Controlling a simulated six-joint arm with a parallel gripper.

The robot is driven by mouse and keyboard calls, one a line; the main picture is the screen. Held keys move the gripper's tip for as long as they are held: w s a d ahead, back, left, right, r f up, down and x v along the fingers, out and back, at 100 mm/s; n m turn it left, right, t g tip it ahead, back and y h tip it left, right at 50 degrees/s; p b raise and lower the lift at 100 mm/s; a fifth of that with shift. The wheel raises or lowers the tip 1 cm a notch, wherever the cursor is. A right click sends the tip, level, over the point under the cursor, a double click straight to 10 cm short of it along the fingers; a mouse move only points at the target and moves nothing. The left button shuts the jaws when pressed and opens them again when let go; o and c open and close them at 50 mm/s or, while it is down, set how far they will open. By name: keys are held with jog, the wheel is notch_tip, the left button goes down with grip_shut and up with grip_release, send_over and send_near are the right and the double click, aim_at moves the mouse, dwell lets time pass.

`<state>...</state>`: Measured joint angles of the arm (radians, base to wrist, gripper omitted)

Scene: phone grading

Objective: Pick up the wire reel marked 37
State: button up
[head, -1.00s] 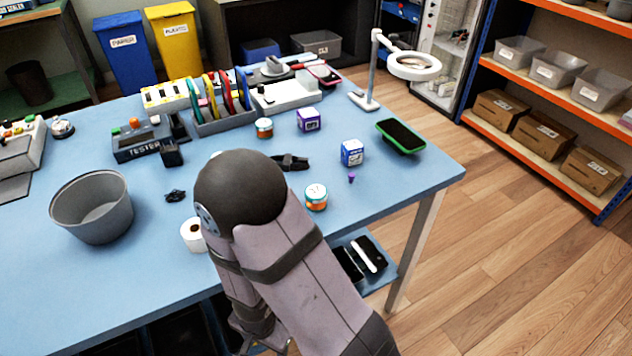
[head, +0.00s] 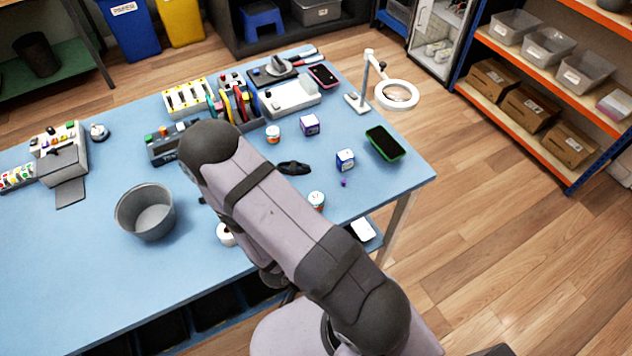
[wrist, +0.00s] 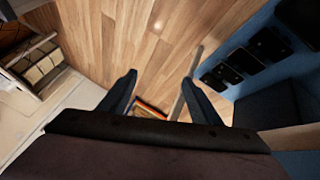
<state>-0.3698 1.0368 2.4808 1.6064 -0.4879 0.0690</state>
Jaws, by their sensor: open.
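No number 37 is readable in any view, so I cannot tell which thing is the marked reel. Small round things that may be reels stand on the blue table (head: 75,270). One with an orange and teal label (head: 273,134) is towards the back. A white roll (head: 226,234) is at the front edge, partly hidden by my arm. My gripper (wrist: 158,78) is open and empty in the wrist view, pointing at the wooden floor, away from the tabletop.
A grey bin (head: 146,212) stands left of my arm. A blue box (head: 345,160), a purple box (head: 309,125), a green-edged phone (head: 385,143) and a magnifier lamp (head: 397,95) are at the right. Dark phones (wrist: 268,45) lie at the right in the wrist view.

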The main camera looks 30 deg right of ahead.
aim_at(316, 201)
jog(key=w+d+r+n+t+h+p, duration=0.1)
jog(key=w+d+r+t+h+p, duration=0.15)
jog(key=d+r, duration=0.4)
jog(key=w+d+r+t+h+p, duration=0.2)
jog(key=w+d+r+h+p, duration=0.15)
jog(key=r, duration=0.65)
jog(key=w+a+t+b, duration=0.1)
jog(key=w+a, duration=0.1)
jog(key=w+a+f+n+t+b, duration=0.1)
jog(key=w+a+b, duration=0.1)
jog(key=w, duration=0.1)
jog(key=w+a+f+t+y+b, duration=0.1)
jog(key=w+a+t+b, duration=0.1)
jog(key=shift+w+a+n, duration=0.1)
jog(key=shift+w+n, duration=0.2)
jog(key=shift+w, duration=0.1)
jog(key=shift+n+t+y, duration=0.4)
jog(key=shift+t+y, duration=0.1)
jog(key=shift+t, duration=0.35)
jog(key=a+b, duration=0.1)
jog(key=w+a+f+b, duration=0.1)
jog(key=a, duration=0.1)
jog(key=w+a+f+b, duration=0.1)
jog(key=a+b, duration=0.1)
jog(key=shift+w+a+f, duration=0.2)
jog(key=shift+f, duration=0.05)
jog(key=shift+p+x, duration=0.65)
jog(key=shift+x, duration=3.05)
jog(key=c, duration=1.1)
